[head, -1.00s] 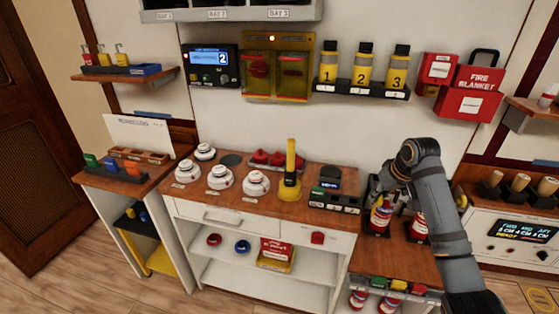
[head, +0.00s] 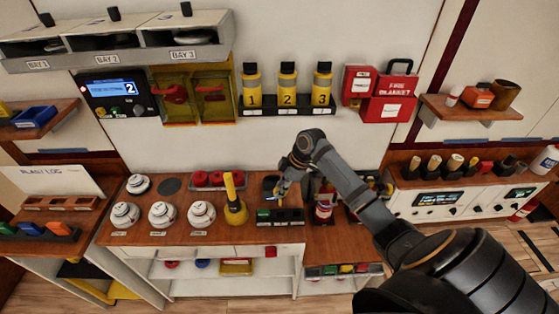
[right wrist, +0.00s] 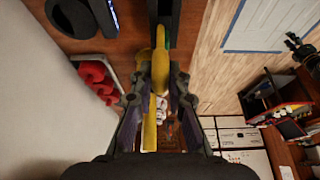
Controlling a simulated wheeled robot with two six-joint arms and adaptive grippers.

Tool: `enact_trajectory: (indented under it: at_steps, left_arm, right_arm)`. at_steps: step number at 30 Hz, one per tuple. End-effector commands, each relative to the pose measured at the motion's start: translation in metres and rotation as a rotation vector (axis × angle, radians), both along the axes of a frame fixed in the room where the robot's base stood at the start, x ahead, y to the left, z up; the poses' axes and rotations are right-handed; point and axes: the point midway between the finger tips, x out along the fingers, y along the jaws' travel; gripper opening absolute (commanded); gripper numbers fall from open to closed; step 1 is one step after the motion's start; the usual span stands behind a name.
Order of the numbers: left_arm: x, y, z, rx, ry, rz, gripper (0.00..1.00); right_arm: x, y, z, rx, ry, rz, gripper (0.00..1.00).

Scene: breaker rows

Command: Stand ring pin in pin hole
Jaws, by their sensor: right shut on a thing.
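My right gripper (head: 282,192) is low over the bench, just behind a black block with a green piece (head: 265,215). In the right wrist view its fingers (right wrist: 160,85) are shut on a slim yellow thing, which I take to be the ring pin (right wrist: 160,70). The pin's lower end and ring are hard to make out. I cannot pick out the pin hole. A red fire extinguisher (head: 323,203) stands right of the gripper, partly behind my forearm. My left gripper is not in view.
A yellow upright handle on a round base (head: 236,212) stands close left of the gripper. White detectors (head: 161,214) and red domes (head: 215,178) are farther left. A dark round device (head: 270,183) stands behind. Numbered yellow canisters (head: 287,85) sit on the wall shelf above.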

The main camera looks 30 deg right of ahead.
Motion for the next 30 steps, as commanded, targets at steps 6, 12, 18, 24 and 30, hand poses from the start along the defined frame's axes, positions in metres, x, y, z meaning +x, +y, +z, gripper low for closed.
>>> enact_trajectory:
  at_steps: [6, 12, 18, 24, 30]
  left_arm:
    - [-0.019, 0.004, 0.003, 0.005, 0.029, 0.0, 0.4]
    - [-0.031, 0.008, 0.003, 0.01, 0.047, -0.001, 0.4]
    - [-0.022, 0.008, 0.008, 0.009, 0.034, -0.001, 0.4]
    - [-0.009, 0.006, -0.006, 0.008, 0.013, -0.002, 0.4]
    - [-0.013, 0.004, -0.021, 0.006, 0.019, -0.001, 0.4]
  right_arm:
    - [-0.004, 0.002, 0.0, 0.0, 0.0, 0.032, 0.0]
    - [-0.004, 0.002, 0.0, 0.0, -0.001, 0.03, 0.0]
    - [-0.004, 0.001, -0.001, 0.001, -0.001, 0.029, 0.0]
    - [-0.004, 0.001, -0.023, 0.001, 0.0, 0.028, 0.0]
    - [-0.004, 0.002, -0.047, 0.001, -0.001, 0.029, 0.0]
